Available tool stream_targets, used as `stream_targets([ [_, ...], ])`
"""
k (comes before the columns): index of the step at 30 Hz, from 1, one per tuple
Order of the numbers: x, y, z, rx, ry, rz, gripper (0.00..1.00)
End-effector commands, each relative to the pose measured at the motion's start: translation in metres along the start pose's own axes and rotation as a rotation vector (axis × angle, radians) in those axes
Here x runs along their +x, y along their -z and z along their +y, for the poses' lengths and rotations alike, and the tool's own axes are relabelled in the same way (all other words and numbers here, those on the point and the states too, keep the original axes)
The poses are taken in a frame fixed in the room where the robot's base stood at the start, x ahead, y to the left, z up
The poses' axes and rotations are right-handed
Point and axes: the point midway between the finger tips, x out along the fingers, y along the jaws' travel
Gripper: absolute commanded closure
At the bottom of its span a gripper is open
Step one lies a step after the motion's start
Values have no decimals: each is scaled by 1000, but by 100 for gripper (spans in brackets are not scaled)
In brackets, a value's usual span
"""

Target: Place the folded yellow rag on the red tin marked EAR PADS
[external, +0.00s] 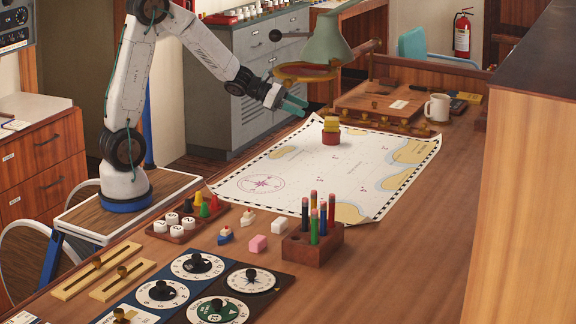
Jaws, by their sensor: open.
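A small yellow folded rag (331,124) rests on top of a round red tin (331,139), which stands on the chart near its far middle. The marking on the tin is too small to read. My gripper (293,106) is open and empty, to the left of the rag and apart from it. Its teal fingers point to the right. Nothing hides the rag or the front of the tin.
The paper chart (300,185) covers the middle of the table. A wooden box (375,98) and white mug (437,107) stand behind. A pencil block (312,245), small blocks and dial panels lie in front.

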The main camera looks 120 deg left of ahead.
Motion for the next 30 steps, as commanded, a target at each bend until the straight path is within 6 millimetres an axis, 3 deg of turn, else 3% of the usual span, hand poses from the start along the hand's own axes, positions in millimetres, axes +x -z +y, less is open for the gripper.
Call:
stream_targets([
  [2,0,-18,-43,131,96,-8,33],
  [4,-6,-35,-100,312,226,-19,33],
  [7,-31,-49,-198,647,463,-54,33],
  [9,-61,-48,-264,909,642,-90,33],
  [12,-119,-30,-341,1303,901,-160,33],
  [13,-138,-21,-358,1422,974,-182,33],
  [15,-182,1,-386,1695,1140,-238,33],
  [18,-238,34,-400,2075,1349,-314,33],
  [21,-278,59,-392,2405,1505,-368,33],
  [24,-301,73,-376,2658,1604,-394,33],
  [25,-305,75,-372,-2635,-1577,384,33],
  [30,-315,81,-356,-2505,-1460,341,33],
])
